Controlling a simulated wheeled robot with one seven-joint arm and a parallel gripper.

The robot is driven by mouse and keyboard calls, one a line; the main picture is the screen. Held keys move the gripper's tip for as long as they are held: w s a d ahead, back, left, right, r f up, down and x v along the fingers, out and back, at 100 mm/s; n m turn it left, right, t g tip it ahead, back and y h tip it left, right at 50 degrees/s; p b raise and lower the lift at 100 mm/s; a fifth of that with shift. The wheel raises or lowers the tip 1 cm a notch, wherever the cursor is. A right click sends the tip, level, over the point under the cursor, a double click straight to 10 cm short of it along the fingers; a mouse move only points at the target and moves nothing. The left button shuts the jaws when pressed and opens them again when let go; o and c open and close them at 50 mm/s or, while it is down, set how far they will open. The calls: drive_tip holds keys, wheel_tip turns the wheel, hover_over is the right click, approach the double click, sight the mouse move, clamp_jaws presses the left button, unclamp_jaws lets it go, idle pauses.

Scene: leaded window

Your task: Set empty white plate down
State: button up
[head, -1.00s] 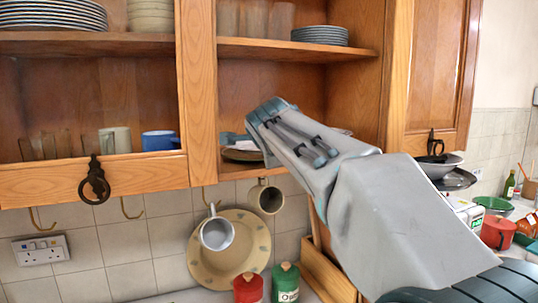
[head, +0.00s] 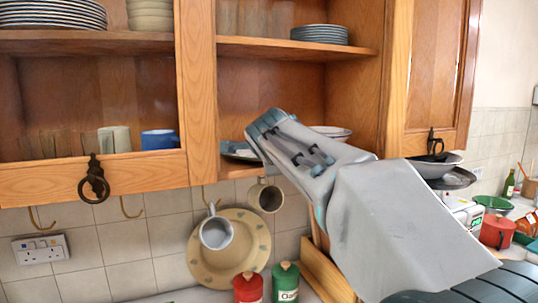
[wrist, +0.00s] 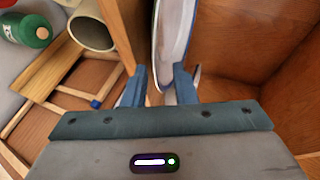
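The white plate with a thin blue rim (wrist: 172,40) shows steeply from the side in the wrist view, just beyond and between my fingertips. In the head view a piece of plate (head: 238,151) shows at the lower shelf, left of my gripper's tip. My gripper (wrist: 158,88) has its two blue fingers apart, one on either side of the plate's near edge, with a gap between them. In the head view my gripper (head: 258,128) reaches into the cupboard, and its fingertips are hidden. Contact between plate and shelf cannot be seen clearly.
A white dish (head: 332,132) stands on the same shelf behind my arm. Stacked plates (head: 319,34) sit on the shelf above. Cups (head: 216,232) hang on hooks below. The cupboard's wooden side post (head: 203,95) stands close to the left.

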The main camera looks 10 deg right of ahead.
drive_tip(key=b+v, duration=0.4)
drive_tip(key=v, duration=0.8)
drive_tip(key=s+f+n+g+y, duration=0.1)
drive_tip(key=s+f+n+g, duration=0.2)
drive_tip(key=f, duration=1)
drive_tip(key=s+d+f+n+g+y, duration=0.1)
drive_tip(key=s+f+n+g, duration=0.2)
drive_tip(key=s+f+n, duration=0.6)
drive_tip(key=s+d+f+n+g+y, duration=0.1)
drive_tip(key=s+f+n+g, duration=0.3)
drive_tip(key=f, duration=1.3)
drive_tip(key=s+n, duration=0.3)
drive_tip(key=s, duration=0.1)
drive_tip(key=shift+s+d+f, duration=0.25)
drive_tip(key=shift+s+f, duration=0.1)
drive_tip(key=shift+s, duration=0.05)
